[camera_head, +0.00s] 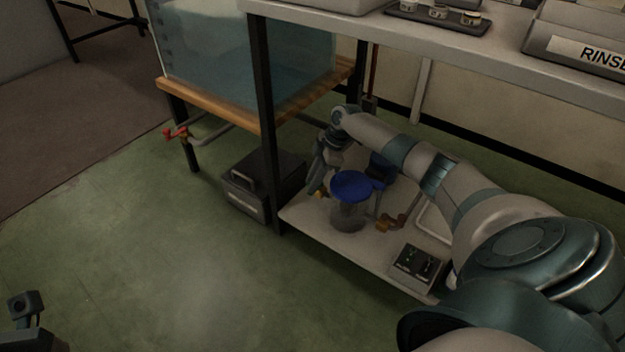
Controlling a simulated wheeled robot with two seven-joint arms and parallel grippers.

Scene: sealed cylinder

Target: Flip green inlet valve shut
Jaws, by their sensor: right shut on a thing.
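A clear cylinder (349,215) with a blue lid (357,185) stands upright on the low shelf under the bench. My right gripper (318,183) reaches down at the cylinder's left side. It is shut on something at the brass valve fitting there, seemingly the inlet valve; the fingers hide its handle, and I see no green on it. Another brass fitting (385,224) sits at the cylinder's right side. My left gripper's fingers are out of view; a small dark part at the lower left corner may belong to my left arm.
A water tank (245,55) on a wooden-topped stand has a red-handled tap (176,133). A dark box (262,181) stands beside the shelf (300,216). A switch box (417,262) lies at the shelf's front right. The bench top (440,55) is above my right arm. Green floor is clear at left.

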